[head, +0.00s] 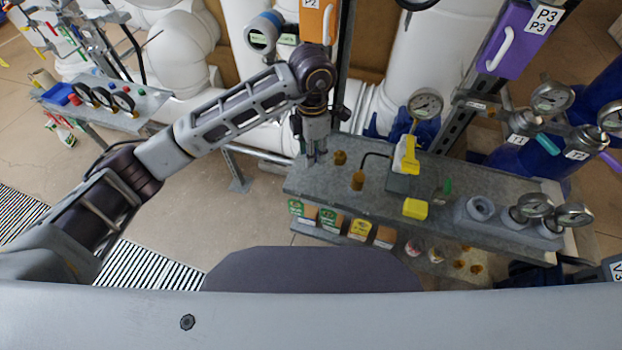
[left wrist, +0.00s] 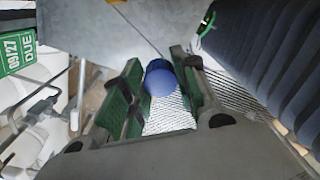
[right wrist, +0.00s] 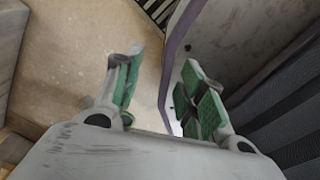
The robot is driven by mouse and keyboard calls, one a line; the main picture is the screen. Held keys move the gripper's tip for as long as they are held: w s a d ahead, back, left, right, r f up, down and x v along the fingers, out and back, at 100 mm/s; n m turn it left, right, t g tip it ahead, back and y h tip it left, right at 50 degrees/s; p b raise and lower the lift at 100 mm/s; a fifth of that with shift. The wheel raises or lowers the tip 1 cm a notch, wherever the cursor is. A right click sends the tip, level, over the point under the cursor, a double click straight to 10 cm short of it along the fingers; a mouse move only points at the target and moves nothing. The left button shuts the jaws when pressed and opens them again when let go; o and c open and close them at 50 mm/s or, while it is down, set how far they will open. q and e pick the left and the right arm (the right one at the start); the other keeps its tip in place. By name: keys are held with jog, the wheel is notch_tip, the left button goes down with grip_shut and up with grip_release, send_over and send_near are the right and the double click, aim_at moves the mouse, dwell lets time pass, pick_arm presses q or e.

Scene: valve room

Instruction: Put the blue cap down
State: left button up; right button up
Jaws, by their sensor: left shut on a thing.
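The blue cap (left wrist: 160,86) is round and sits between the green-padded fingers of my left gripper (left wrist: 161,70) in the left wrist view. My left gripper is shut on it. In the head view my left gripper (head: 317,157) points down over the left end of the grey metal bench (head: 305,181). The cap does not show clearly there, and I cannot tell the height of the fingertips above the bench. My right gripper (right wrist: 158,85) shows in the right wrist view with its fingers wide apart and nothing between them.
Brass fittings (head: 357,181) stand just right of my left gripper. Farther right are a yellow-handled part (head: 406,157), a yellow block (head: 415,209) and a grey socket block (head: 481,208). A side table (head: 147,103) with gauges stands far left.

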pick_arm(q)
send_over(312, 180)
notch_tip(312, 180, down, 5)
jog(key=shift+f+p, duration=0.15)
jog(key=shift+p, duration=0.25)
jog(key=shift+f, duration=0.45)
pick_arm(e)
jog(key=shift+w+a+r, duration=0.2)
jog(key=shift+a, duration=0.2)
jog(key=shift+w+a+r, duration=0.15)
jog(key=shift+a+r, duration=0.05)
jog(key=shift+a, duration=0.2)
pick_arm(q)
jog(key=shift+f, duration=0.1)
jog(key=shift+f, duration=1.8)
pick_arm(e)
jog(key=shift+s+r, duration=0.2)
jog(key=shift+r, duration=0.05)
pick_arm(q)
jog(key=shift+f, duration=0.1)
pick_arm(e)
jog(key=shift+f, duration=0.15)
